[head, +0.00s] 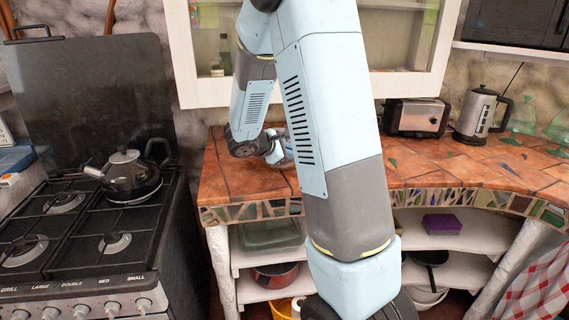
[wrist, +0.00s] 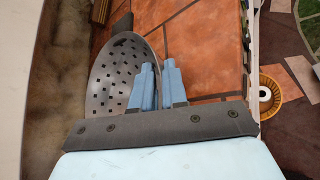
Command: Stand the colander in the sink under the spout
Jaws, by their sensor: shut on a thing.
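The colander (wrist: 112,72) is a grey metal bowl with square holes. In the wrist view it lies at the left of my fingers, above the terracotta counter, and its right edge is at the fingers. My gripper (wrist: 158,66) has its two blue fingers close together, shut on the colander's edge; the exact grip point is hard to see. In the head view my gripper (head: 275,152) is low over the counter's left part, and my arm hides most of the colander. I cannot make out a sink or a spout in either view.
The mosaic counter (head: 465,165) carries a toaster (head: 416,117), an electric kettle (head: 481,115) and green glassware (head: 522,117) at the right. A stove (head: 85,235) with a kettle (head: 124,170) stands left. A glass-fronted wall cabinet (head: 398,40) hangs above. Shelves below hold pans.

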